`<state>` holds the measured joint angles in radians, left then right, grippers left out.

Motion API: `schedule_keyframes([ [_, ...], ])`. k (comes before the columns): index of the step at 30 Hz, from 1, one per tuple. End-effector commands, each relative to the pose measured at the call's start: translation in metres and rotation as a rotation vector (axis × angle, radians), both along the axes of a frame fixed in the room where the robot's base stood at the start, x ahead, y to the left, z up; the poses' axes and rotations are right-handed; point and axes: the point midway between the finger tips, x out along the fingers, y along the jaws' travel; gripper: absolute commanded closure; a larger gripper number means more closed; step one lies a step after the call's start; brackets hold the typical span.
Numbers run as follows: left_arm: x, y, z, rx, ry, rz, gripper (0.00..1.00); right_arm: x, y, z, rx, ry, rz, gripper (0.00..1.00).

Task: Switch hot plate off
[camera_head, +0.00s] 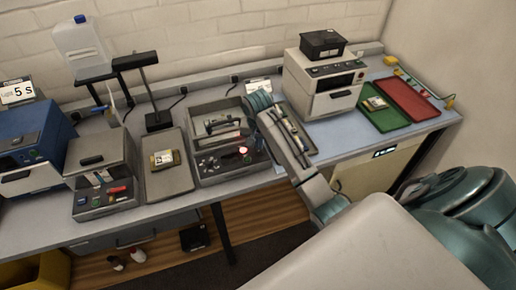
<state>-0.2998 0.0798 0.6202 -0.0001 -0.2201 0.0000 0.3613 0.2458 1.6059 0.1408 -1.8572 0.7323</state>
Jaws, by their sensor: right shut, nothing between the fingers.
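A grey bench unit (216,172) with a dark control panel and a glowing red light (243,150) stands mid-bench; it looks like the hot plate, but I cannot read its labels. Small parts sit in its recessed top. My right arm reaches in from the right and bends down at a teal wrist joint beside the unit's right side. My right gripper (252,139) is shut and empty, close to the panel near the red light. Its fingertips are small and dark, and I cannot tell whether they touch the panel. My left gripper is out of view.
A tray with a labelled jar (163,158) lies left of the unit. Further left are a grey lidded device (98,160) and a blue machine (35,140).

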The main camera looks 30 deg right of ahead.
Motion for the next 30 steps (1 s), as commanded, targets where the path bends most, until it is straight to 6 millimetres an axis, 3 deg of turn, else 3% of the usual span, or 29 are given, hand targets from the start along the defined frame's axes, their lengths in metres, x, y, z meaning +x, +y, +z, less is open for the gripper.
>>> schedule_keyframes([
  [18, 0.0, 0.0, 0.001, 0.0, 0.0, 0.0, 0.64, 0.001, 0.0, 0.048, -0.001, -0.002, 0.0, 1.0],
  [30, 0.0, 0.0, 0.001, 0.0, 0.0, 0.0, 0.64, 0.0, 0.0, 0.05, 0.0, -0.001, 0.0, 1.0],
])
